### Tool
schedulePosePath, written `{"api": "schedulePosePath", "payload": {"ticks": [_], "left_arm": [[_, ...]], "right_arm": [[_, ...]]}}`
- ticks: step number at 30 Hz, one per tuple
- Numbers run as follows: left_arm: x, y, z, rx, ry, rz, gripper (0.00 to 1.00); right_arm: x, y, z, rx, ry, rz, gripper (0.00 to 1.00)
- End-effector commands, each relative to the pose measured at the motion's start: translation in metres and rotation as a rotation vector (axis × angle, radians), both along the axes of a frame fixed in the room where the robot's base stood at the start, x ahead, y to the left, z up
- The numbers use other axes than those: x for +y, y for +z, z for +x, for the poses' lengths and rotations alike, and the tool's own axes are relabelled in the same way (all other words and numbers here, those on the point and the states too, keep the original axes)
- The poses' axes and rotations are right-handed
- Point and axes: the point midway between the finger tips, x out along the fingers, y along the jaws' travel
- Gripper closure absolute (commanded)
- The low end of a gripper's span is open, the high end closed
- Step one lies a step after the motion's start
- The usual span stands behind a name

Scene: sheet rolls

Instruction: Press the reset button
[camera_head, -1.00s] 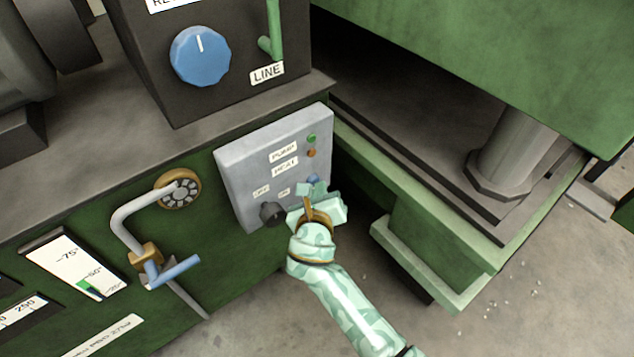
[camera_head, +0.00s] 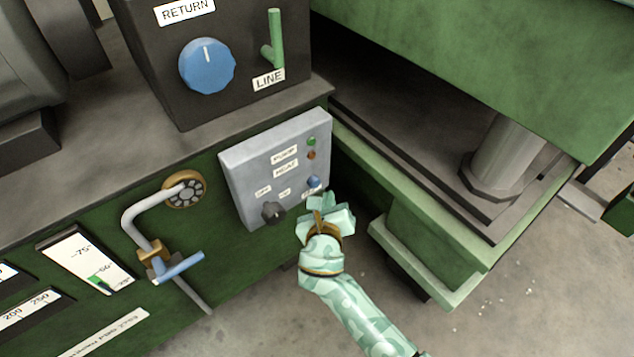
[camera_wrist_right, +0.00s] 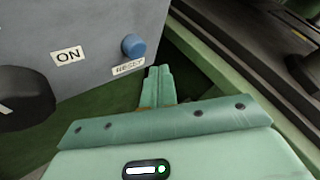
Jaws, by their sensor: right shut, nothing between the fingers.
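The reset button is a small blue round button (camera_head: 313,182) low on the right side of the grey control panel (camera_head: 240,160). In the right wrist view the blue button (camera_wrist_right: 133,46) stands out from the panel above a label reading RESET (camera_wrist_right: 130,67). My right gripper (camera_head: 328,202) is shut and empty, just below and right of the button. In the right wrist view its closed fingertips (camera_wrist_right: 157,72) lie a little below and right of the button, with a visible gap. My left gripper is not in view.
A black knob (camera_head: 272,212) sits left of the button, beside an ON label (camera_wrist_right: 68,55). Green and orange lamps (camera_head: 311,141) are above. A grey pipe with a blue lever (camera_head: 180,267) is at left. A green press frame (camera_head: 440,250) stands close on the right.

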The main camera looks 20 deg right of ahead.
Motion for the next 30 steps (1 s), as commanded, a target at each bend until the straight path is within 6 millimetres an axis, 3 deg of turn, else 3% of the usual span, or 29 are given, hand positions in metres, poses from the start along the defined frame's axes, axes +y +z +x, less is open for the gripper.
{"api": "schedulePosePath", "payload": {"ticks": [10,30], "left_arm": [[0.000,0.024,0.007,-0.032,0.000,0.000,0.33],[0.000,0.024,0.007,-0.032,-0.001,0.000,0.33]], "right_arm": [[-0.011,0.004,-0.030,-0.003,0.000,0.000,1.00],[-0.012,0.001,-0.032,-0.001,0.000,0.001,1.00]]}}
